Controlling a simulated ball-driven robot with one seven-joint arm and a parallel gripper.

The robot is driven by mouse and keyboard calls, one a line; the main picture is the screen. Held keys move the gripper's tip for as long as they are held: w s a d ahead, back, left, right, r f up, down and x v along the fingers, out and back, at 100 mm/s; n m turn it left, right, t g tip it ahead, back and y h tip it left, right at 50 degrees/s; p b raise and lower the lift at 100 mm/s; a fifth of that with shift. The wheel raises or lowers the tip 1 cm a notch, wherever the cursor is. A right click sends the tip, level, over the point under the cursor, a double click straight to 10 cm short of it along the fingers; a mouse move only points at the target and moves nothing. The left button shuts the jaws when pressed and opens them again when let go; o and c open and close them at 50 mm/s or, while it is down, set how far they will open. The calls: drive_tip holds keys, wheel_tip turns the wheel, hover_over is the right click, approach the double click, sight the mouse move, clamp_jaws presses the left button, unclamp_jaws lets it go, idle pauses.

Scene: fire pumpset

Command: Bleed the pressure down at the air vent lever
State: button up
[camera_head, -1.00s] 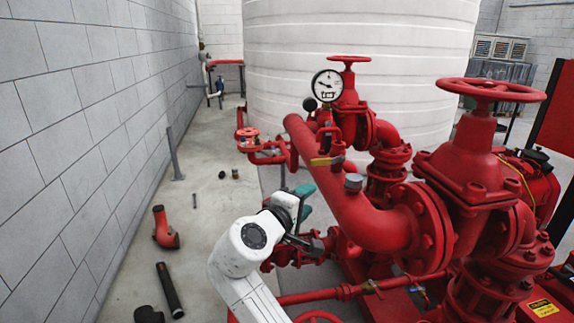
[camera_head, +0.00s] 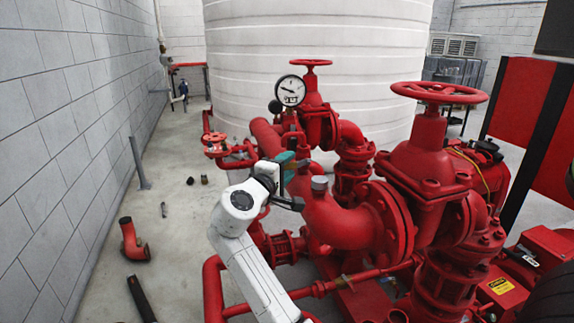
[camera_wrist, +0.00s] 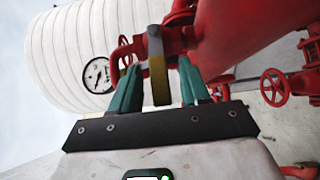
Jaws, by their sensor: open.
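The air vent lever (camera_wrist: 160,80), a flat yellow handle with a grey upper end, hangs from a red fitting on the thick red pipe (camera_head: 322,215). In the wrist view it lies between the two teal fingers of my gripper (camera_wrist: 160,64), with a narrow gap on each side. My gripper is open. In the head view my gripper (camera_head: 284,162) is beside the pipe, and I cannot make out the lever there. The round white pressure gauge (camera_head: 291,90) stands above and behind; it also shows in the wrist view (camera_wrist: 97,75). Its reading is too small to tell.
A large red valve with a handwheel (camera_head: 439,92) stands to the right. A white ribbed tank (camera_head: 360,60) fills the back. A loose red elbow (camera_head: 132,240) and a dark pipe (camera_head: 141,299) lie on the floor at left, where there is free room beside the wall.

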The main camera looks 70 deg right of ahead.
drive_tip(key=shift+d, duration=0.25)
drive_tip(key=shift+c, duration=0.4)
clamp_jaws()
